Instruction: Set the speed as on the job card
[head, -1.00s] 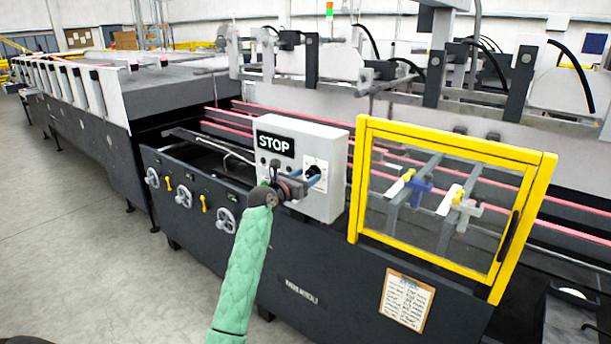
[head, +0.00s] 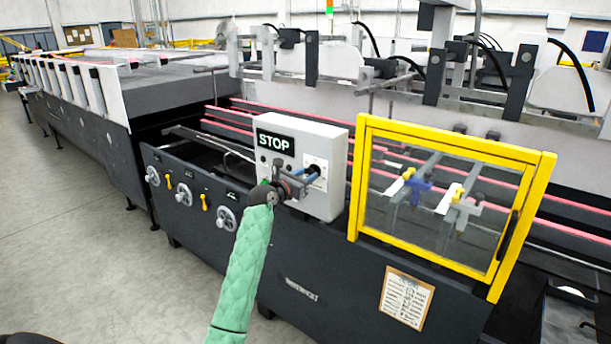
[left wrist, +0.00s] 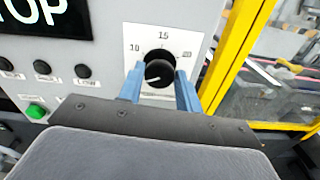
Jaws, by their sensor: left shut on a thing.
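The speed knob (left wrist: 158,73) is black and round, on a white dial plate (left wrist: 133,34) marked 10, 15 and 20 in the left wrist view. A short pale mark shows on the knob's face, near its lower left. My left gripper (head: 311,175) is at the grey control box (head: 334,135), its blue fingers on both sides of the knob, shut on it. The job card (head: 406,298) is on a clipboard on the machine's dark front; its writing is too small to read. My right gripper is not in view.
The box has a STOP label (head: 273,143); several black buttons and a green button (left wrist: 35,111) sit left of the knob. A yellow-framed guard (head: 362,185) stands close at the right. Handwheels (head: 183,198) line the machine's front at the left. The floor there is clear.

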